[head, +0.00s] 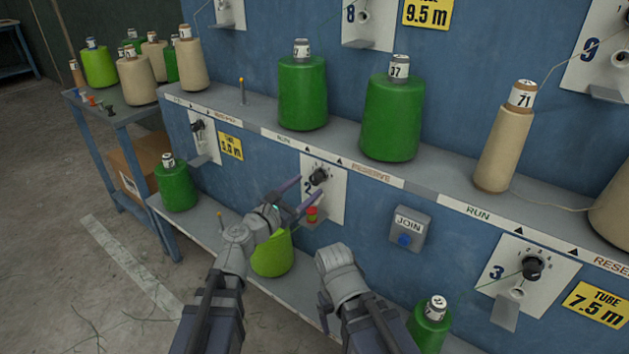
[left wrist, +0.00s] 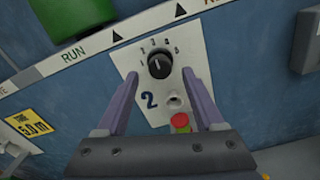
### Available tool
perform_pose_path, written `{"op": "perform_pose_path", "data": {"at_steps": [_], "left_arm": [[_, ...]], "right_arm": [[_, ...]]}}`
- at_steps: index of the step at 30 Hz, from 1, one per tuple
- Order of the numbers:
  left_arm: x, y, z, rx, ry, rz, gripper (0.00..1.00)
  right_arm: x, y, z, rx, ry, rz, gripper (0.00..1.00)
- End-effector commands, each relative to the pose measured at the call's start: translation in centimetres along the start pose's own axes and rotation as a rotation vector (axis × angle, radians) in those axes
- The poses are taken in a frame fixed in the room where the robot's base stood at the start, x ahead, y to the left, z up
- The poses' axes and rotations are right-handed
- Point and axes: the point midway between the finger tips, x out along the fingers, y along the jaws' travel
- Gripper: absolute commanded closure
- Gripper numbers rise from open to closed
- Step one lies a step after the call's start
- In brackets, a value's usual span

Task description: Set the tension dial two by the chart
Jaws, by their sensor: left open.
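The tension dial two (head: 319,176) is a black knob on a white plate marked 2, set in the blue machine front. In the left wrist view the dial (left wrist: 159,66) has small numbers around its upper side; its setting is too small to read surely. My left gripper (head: 307,190) is open, its purple fingers pointing at the plate. In the left wrist view the fingers stand either side of the dial, apart from it and holding nothing. No chart can be made out.
Green cones (head: 303,95) and a tan cone (head: 505,140) stand on the ledge above. A lime cone (head: 272,256) is below, close to my left arm.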

Motion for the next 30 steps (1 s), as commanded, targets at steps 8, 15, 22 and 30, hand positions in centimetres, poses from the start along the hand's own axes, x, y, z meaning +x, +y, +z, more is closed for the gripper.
{"op": "perform_pose_path", "data": {"at_steps": [8, 15, 22, 30], "left_arm": [[4.3, 0.1, 0.0, 0.001, 0.0, -0.001, 0.3], [4.6, 0.0, 0.0, 0.001, 0.0, 0.0, 0.3], [4.5, 0.0, 0.0, 0.001, 0.0, 0.0, 0.48], [4.5, 0.0, 0.0, 0.001, 0.0, 0.0, 0.79]], "right_arm": [[0.0, 0.0, 0.0, 0.0, 0.0, 0.0, 0.17], [0.0, 0.0, 0.0, 0.0, 0.0, 0.0, 0.17], [0.0, 0.0, 0.0, 0.0, 0.0, 0.0, 0.17], [0.0, 0.0, 0.0, 0.0, 0.0, 0.0, 0.17]]}}
